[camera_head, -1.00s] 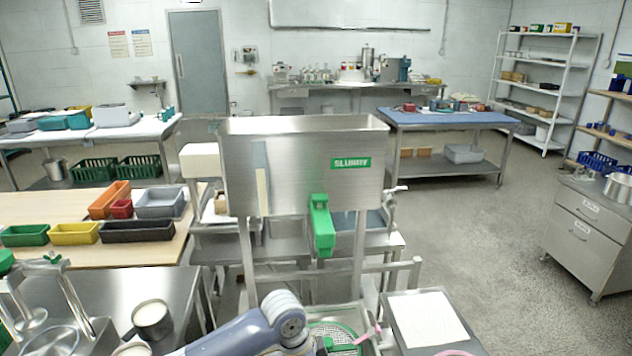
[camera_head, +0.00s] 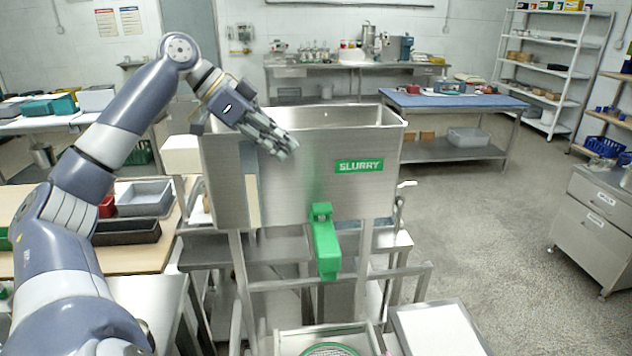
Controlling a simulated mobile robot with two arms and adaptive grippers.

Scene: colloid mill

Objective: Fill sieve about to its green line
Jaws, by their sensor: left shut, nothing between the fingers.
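The steel slurry tank (camera_head: 300,185) with its green SLURRY label stands in the middle on a metal frame. A green spout or lever (camera_head: 325,245) hangs at its lower front. The sieve (camera_head: 330,349) shows only as a green rim with mesh at the bottom edge, below the spout; its line and contents cannot be made out. My left gripper (camera_head: 283,146) is shut and empty, in front of the tank's upper left face. I cannot tell whether it touches the tank. My right gripper is not in view.
A white-topped stand (camera_head: 437,330) is right of the sieve. A wooden table (camera_head: 145,255) with bins is at left, partly behind my left arm. A blue-topped table (camera_head: 455,101) is behind at right. A drawer cabinet (camera_head: 595,225) stands far right; the floor before it is clear.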

